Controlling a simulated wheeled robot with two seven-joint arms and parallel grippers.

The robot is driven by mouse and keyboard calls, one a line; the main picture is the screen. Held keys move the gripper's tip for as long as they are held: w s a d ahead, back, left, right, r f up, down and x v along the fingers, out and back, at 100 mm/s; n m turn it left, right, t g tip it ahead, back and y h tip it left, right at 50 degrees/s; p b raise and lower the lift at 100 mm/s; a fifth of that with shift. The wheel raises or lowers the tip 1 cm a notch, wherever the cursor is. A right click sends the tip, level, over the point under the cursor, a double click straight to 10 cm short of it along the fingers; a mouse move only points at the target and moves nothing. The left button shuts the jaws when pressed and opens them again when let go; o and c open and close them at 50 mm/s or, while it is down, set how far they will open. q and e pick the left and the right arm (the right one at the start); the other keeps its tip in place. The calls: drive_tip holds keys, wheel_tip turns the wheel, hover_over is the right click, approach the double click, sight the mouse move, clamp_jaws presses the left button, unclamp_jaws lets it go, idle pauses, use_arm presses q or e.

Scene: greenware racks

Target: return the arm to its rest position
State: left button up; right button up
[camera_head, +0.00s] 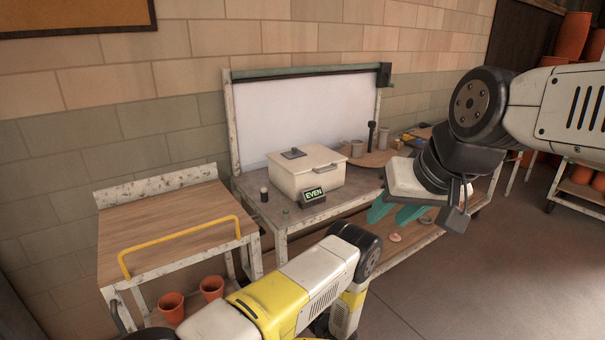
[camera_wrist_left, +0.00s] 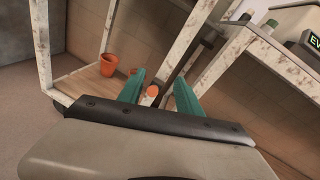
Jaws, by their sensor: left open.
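My left arm (camera_head: 300,285), yellow and white, comes in low at the middle of the head view; its gripper is hidden there. In the left wrist view my left gripper (camera_wrist_left: 160,77) has two teal fingers standing apart with nothing held between them. An orange pot shows in the background past the gap. My right gripper (camera_head: 396,214) hangs from the arm at the right of the head view. Its teal fingers point down and to the left, apart, and no object shows between them. It appears in front of the workbench's right part.
A wooden-topped cart (camera_head: 165,235) with a yellow rail (camera_head: 185,236) stands at the left, terracotta pots (camera_head: 172,307) below. The workbench (camera_head: 262,208) carries a white lidded box (camera_head: 305,170) and an EVEN display (camera_head: 313,196). Open floor (camera_head: 480,280) lies at the right.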

use_arm(q)
drive_tip(key=s+a+r+n+g+h, duration=0.1)
drive_tip(key=a+r+n+g, duration=0.25)
drive_tip(key=r, duration=0.55)
drive_tip(key=s+a+r+n+g, duration=0.2)
drive_tip(key=r+n+g, duration=0.25)
drive_tip(key=r, duration=0.45)
drive_tip(key=s+a+r+n+g+h, duration=0.1)
drive_tip(key=a+r+n+g, duration=0.3)
drive_tip(key=r, duration=0.5)
drive_tip(key=s+d+r+n+t+h, duration=0.1)
drive_tip(key=s+r+n+t+h, duration=0.2)
drive_tip(key=s+r, duration=0.7)
drive_tip(key=s+d+r+n+t+h, duration=0.1)
drive_tip(key=s+r+n+t+h, duration=0.3)
drive_tip(key=s+r+n+h, duration=0.4)
drive_tip(key=s+r, duration=0.3)
drive_tip(key=r, duration=0.3)
drive_tip(key=shift+d+r+h, duration=0.15)
drive_tip(key=shift+d+h, duration=0.25)
